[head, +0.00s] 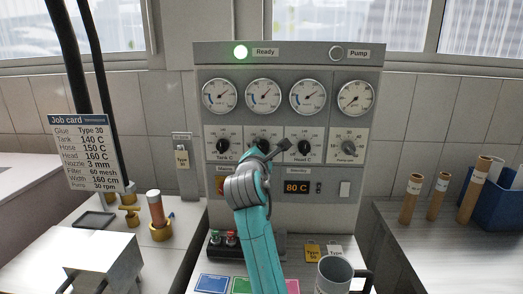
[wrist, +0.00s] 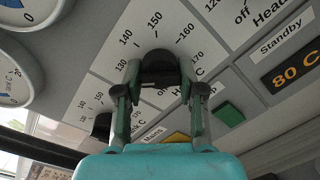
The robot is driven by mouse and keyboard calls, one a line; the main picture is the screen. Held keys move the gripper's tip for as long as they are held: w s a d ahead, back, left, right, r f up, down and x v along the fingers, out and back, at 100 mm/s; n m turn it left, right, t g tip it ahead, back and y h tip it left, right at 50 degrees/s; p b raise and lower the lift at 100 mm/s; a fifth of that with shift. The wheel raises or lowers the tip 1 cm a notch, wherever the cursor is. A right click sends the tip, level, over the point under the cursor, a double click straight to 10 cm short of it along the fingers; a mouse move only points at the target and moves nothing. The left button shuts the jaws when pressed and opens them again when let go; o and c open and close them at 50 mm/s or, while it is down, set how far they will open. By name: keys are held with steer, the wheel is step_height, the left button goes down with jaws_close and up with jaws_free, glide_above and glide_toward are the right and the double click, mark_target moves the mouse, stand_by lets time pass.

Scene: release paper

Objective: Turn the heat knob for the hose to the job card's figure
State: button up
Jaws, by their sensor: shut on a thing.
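The job card (head: 82,150) hangs at the left in the head view and reads Hose 150 C. The hose heat knob (wrist: 158,66) is a dark round knob between the tank knob (head: 224,145) and the head knob (head: 304,147). Its printed scale shows 130 to 170 around it in the wrist view. My gripper (wrist: 160,82) is shut on this knob, one finger on each side. In the head view my arm covers most of the knob. I cannot tell which figure its pointer is at.
The grey panel (head: 390,46) carries several gauges above the knobs and a lit green Ready lamp (head: 240,52). A display (head: 297,187) reads 80 C. A green button (wrist: 229,113) is close to my gripper. A mug (head: 335,275) stands in front.

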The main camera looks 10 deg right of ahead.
steer(key=m, duration=0.4)
steer(key=shift+r, duration=0.15)
steer(key=m, duration=0.4)
steer(key=shift+m+y, duration=0.3)
steer(key=m, duration=0.4)
steer(key=shift+r, duration=0.1)
steer(key=shift+d+m+y, duration=0.1)
steer(key=shift+m+y, duration=0.4)
steer(key=shift+m, duration=1.3)
steer(key=o, duration=1.1)
steer(key=shift+o, duration=0.2)
steer(key=shift+s, duration=0.1)
